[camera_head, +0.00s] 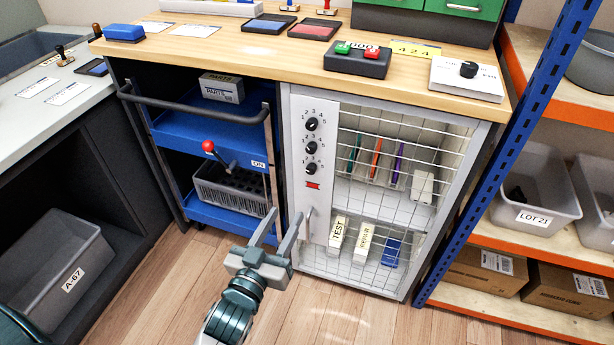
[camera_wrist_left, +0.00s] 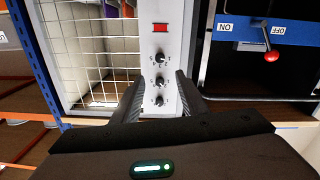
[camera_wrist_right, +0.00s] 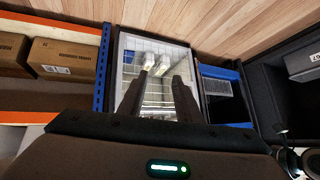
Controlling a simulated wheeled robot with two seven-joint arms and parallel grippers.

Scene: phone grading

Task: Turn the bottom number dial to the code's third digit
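The bottom number dial (camera_head: 311,168) is a black knob on the white panel of the wire-fronted cabinet, under the middle dial (camera_head: 311,148) and top dial (camera_head: 312,124). Its setting is too small to read surely. In the left wrist view the panel is upside down, so the bottom dial (camera_wrist_left: 161,57) is nearest the red window. A yellow code card (camera_head: 413,49) on the worktop seems to read 424. My left gripper (camera_head: 287,222) is open and empty, below and in front of the dials, touching none. My right gripper (camera_wrist_right: 157,84) is open and empty, outside the head view.
A red window (camera_head: 312,185) lies below the dials, and a vertical handle (camera_head: 308,222) is near my left fingers. A red-knobbed lever (camera_head: 208,146) sticks out at left. A blue rack post (camera_head: 505,140) stands at right. The floor in front is clear.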

